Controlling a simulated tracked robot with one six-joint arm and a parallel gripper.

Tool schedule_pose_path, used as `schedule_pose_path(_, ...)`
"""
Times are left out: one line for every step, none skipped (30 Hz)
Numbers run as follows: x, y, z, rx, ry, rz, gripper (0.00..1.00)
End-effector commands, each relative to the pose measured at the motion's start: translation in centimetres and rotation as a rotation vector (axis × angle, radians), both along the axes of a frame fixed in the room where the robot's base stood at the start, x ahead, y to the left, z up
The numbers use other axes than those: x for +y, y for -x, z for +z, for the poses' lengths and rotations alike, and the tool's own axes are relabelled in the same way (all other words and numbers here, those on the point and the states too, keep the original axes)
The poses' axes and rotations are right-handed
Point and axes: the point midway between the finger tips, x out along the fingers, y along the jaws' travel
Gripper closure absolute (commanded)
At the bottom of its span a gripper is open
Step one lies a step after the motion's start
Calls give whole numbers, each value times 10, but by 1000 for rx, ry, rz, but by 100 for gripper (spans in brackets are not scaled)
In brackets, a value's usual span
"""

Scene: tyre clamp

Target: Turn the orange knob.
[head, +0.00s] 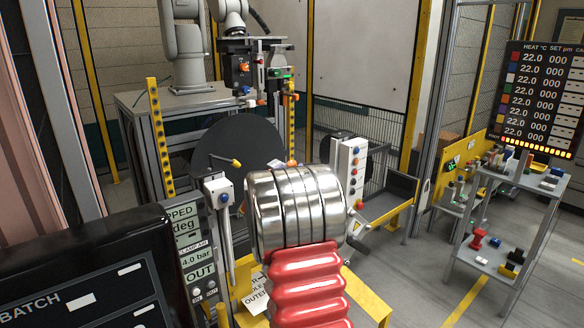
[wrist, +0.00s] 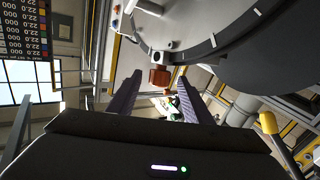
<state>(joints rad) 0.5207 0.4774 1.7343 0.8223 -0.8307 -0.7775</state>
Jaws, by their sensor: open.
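The orange knob (wrist: 160,77) is a small blocky orange-brown piece in the wrist view, on a grey mount at the edge of a large dark disc (wrist: 255,70). My gripper (wrist: 158,83) is open, its two dark fingers reaching toward the knob. The knob appears between the fingertips; I cannot tell how far ahead of them it is. In the head view the disc (head: 235,145) stands upright, and a small orange piece (head: 291,163) shows at its right edge; I cannot tell if it is the same knob. My arm hides the gripper there.
A yellow-tipped lever (head: 225,160) sticks out before the disc; a yellow-tipped rod (wrist: 268,122) shows at right in the wrist view. A white button box (head: 350,170) stands right of the disc. A cart with small parts (head: 500,215) is at the right. Floor is clear between.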

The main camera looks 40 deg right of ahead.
Motion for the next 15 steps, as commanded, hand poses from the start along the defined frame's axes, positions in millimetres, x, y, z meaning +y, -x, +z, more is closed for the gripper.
schedule_pose_path(-8,-3,0,-1,1,-2,54)
schedule_pose_path(-11,-5,0,-1,1,-2,54)
schedule_pose_path(-15,-7,-1,0,0,-2,54)
schedule_pose_path(-18,-9,-1,1,1,-1,54)
schedule_pose_path(-21,-10,0,0,0,-1,54)
schedule_pose_path(-23,-11,0,1,1,-1,54)
schedule_pose_path(-25,-13,0,1,1,-1,54)
schedule_pose_path(-27,-13,0,1,1,-1,54)
schedule_pose_path(-28,-14,0,0,1,-1,54)
schedule_pose_path(-29,-15,0,0,1,-1,54)
schedule_pose_path(-30,-15,0,0,1,-1,54)
schedule_pose_path(-30,-15,0,1,0,0,54)
schedule_pose_path(-30,-15,0,1,0,0,54)
schedule_pose_path(-30,-15,0,1,0,0,54)
schedule_pose_path(-30,-15,0,1,0,0,54)
